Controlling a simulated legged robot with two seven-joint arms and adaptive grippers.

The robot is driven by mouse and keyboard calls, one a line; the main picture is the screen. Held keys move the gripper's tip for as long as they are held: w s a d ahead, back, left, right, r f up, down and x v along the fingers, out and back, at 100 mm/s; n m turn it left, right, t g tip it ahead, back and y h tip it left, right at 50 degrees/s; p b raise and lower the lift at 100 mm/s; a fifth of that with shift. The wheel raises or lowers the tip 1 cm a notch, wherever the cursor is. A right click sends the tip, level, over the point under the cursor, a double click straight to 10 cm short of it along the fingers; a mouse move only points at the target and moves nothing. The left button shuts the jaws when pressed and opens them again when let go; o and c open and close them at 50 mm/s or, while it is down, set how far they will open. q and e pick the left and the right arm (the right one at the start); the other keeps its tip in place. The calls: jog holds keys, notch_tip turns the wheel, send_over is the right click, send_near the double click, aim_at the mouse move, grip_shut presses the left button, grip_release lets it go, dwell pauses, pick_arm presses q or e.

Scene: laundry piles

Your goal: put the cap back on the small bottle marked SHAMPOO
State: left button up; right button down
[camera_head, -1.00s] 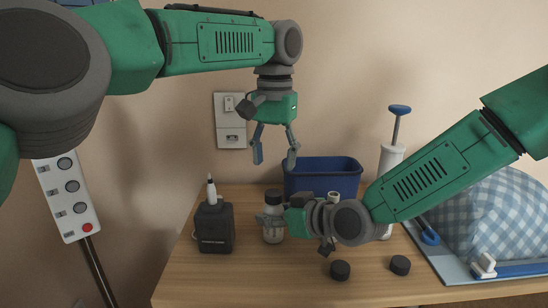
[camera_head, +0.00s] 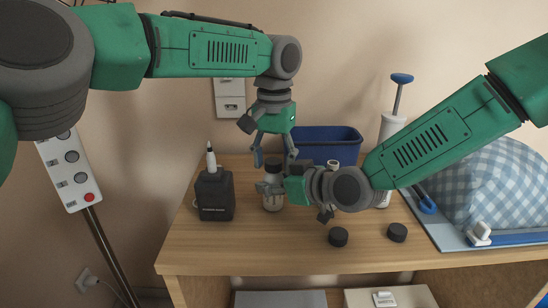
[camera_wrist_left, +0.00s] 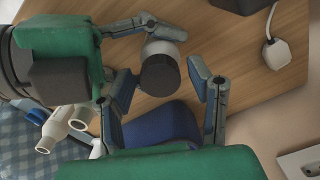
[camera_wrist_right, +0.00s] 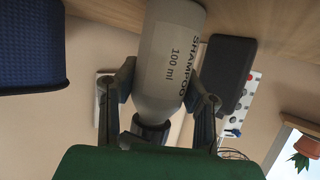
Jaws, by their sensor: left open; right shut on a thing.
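The small SHAMPOO bottle (camera_head: 272,202) is translucent grey and stands upright on the wooden table; its label is readable in the right wrist view (camera_wrist_right: 172,60). My right gripper (camera_head: 268,188) is shut on the bottle's side, one finger on each side of it. A dark round cap (camera_head: 274,164) is on top of the bottle; it also shows in the left wrist view (camera_wrist_left: 160,76). Whether it is seated tight I cannot tell. My left gripper (camera_head: 274,160) is open above the bottle, pointing down, its fingers apart on either side of the cap.
Two loose black caps (camera_head: 338,237) (camera_head: 397,232) lie at the table's front right. A black box (camera_head: 214,196) with a white-tipped stick stands left of the bottle. A blue bin (camera_head: 330,143) and white pump (camera_head: 392,128) stand behind. Checked cloth (camera_head: 490,185) lies at right.

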pick_arm(q)
grip_shut()
jog(key=shift+o, duration=0.8)
grip_release()
notch_tip(320, 180, up, 12)
jog(key=shift+w+d, duration=0.15)
jog(key=shift+d, duration=0.05)
